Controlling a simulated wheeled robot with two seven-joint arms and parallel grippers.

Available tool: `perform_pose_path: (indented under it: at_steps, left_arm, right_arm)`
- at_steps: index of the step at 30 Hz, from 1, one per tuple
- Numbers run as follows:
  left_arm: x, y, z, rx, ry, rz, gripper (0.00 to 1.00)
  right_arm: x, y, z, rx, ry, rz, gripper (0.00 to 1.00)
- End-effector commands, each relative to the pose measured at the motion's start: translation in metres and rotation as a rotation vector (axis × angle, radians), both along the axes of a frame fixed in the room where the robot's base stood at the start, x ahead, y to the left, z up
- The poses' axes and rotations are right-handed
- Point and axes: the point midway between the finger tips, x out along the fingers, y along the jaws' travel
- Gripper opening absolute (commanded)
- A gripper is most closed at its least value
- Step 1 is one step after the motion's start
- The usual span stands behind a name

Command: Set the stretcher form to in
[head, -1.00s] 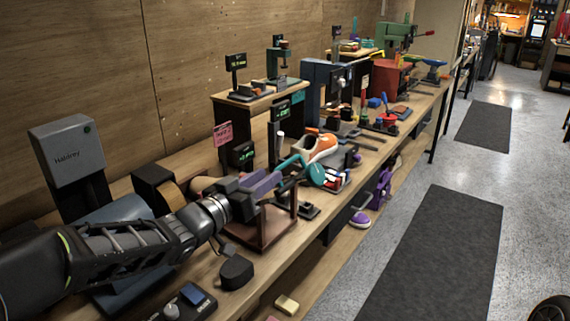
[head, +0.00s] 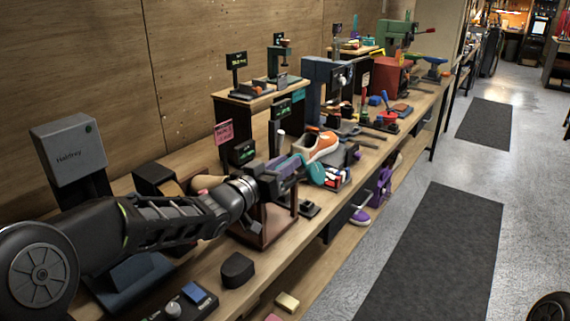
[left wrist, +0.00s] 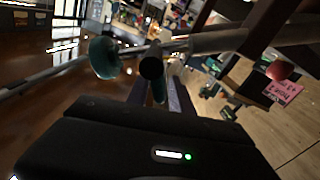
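A teal rounded piece (head: 316,173), apparently part of the stretcher form, stands by an orange and white sneaker (head: 322,146) on the bench. A similar teal round piece sits on a grey rod in the left wrist view (left wrist: 104,58). My left gripper (head: 294,165) reaches over a brown stand, just left of the teal piece. In the left wrist view its fingers (left wrist: 158,92) look apart, with a dark-ended teal handle (left wrist: 158,88) between them. Whether they touch it is unclear. My arm hides part of the mechanism. My right gripper is not in view.
The brown stand (head: 268,226) is below my gripper. A pink sign (head: 223,132) and small dark displays stand behind it. A black block (head: 237,270) and a control box (head: 188,303) lie nearer. Several tools crowd the bench farther back. The floor to the right is mostly free.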

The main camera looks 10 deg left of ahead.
Motion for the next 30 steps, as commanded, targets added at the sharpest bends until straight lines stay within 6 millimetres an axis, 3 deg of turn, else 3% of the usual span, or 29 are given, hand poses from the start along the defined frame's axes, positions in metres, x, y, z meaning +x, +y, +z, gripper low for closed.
perform_pose_path:
  at_steps: [9, 30]
  left_arm:
    - [-0.0001, 0.0002, 0.0001, 0.0, 0.0, 0.0, 0.0]
    - [-0.0003, 0.0001, 0.0005, 0.0, -0.001, -0.001, 0.0]
  right_arm:
    - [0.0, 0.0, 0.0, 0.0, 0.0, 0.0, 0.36]
    - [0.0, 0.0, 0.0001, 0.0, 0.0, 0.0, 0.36]
